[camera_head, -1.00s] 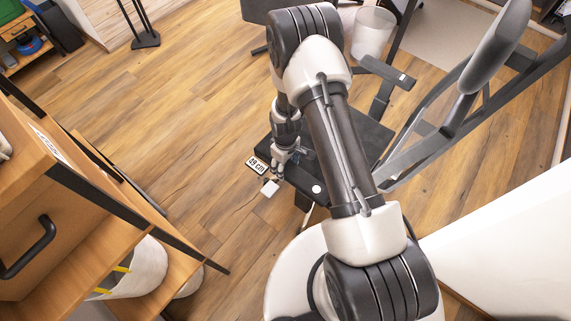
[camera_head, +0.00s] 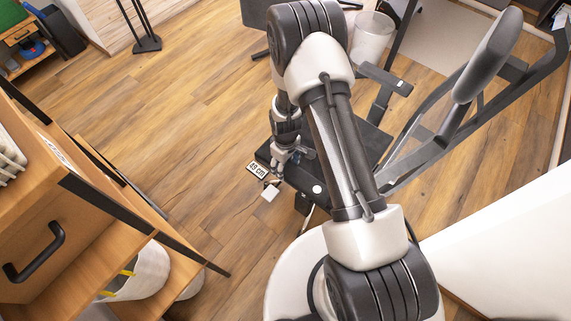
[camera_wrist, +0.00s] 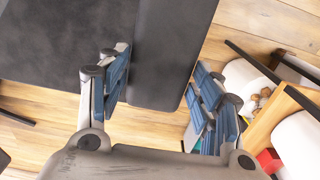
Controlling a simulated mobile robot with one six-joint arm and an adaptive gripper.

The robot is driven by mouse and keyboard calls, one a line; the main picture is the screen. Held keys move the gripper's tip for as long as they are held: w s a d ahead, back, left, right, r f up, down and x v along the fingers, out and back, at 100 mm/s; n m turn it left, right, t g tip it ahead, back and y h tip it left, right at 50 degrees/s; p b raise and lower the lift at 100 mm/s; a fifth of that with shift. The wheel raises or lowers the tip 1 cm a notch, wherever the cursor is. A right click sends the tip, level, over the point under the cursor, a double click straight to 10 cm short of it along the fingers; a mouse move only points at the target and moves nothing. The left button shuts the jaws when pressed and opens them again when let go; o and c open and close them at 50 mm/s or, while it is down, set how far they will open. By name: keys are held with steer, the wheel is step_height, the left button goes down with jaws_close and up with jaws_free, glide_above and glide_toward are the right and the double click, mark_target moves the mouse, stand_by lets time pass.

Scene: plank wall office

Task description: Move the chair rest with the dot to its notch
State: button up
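The chair (camera_head: 367,140) stands beyond and under my arm in the head view, with a dark seat and a tall backrest. A white dot (camera_head: 317,189) shows on a dark part at the seat's near edge, beside my arm. A raised armrest pad (camera_head: 387,79) with a small light mark is on the chair's far side. My gripper (camera_head: 272,181) points down at the seat's near left edge. In the wrist view my gripper (camera_wrist: 160,95) is open, with a black pad (camera_wrist: 172,50) between and beyond its blue fingers. Contact is unclear. I cannot make out a notch.
A wooden drawer cabinet (camera_head: 85,235) stands at left. A bin (camera_head: 372,32) is behind the chair. Wooden floor is clear at upper left.

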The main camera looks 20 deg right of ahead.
steer(key=o, duration=0.3)
step_height(320, 180, up, 12)
stand_by(0.7)
stand_by(0.4)
steer(key=s+r+m+t, duration=0.1)
steer(key=s+r+m, duration=0.15)
steer(key=r, duration=0.85)
steer(key=s+r+m+t, duration=0.1)
steer(key=s+r, duration=0.2)
steer(key=r, duration=0.8)
steer(key=s+r+m+t, duration=0.1)
steer(key=s+r, duration=0.2)
steer(key=s, duration=0.2)
steer(key=s+r+m, duration=0.1)
steer(key=s+r, duration=0.3)
steer(key=s, duration=0.1)
steer(key=s+r+m+t, duration=0.1)
steer(key=s+r, duration=0.2)
steer(key=s, duration=0.3)
steer(key=shift+s+d+r+m+t, duration=0.1)
steer(key=shift+d+r+m+t, duration=0.05)
steer(key=shift+m+t, duration=0.15)
